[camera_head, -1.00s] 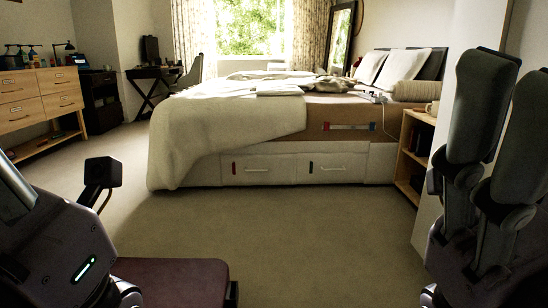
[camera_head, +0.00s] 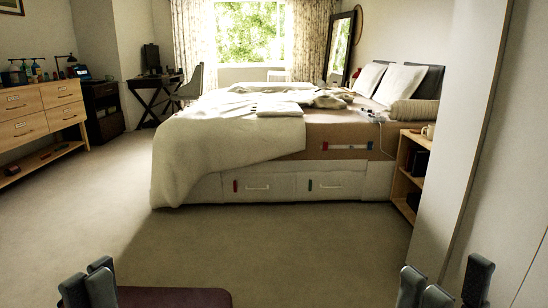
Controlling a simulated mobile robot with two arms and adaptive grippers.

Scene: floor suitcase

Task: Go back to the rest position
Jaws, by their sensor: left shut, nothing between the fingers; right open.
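My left gripper (camera_head: 88,287) shows at the bottom left edge of the head view. Its grey fingers are close together with nothing between them. My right gripper (camera_head: 447,284) shows at the bottom right edge, with its grey fingers spread apart and empty.
A bed (camera_head: 275,186) with a cream cover stands ahead. A bedside shelf (camera_head: 401,183) and a tall pale panel (camera_head: 458,150) are close at the right. A wooden dresser (camera_head: 25,118) stands at the left. The carpet (camera_head: 250,245) before the bed is clear.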

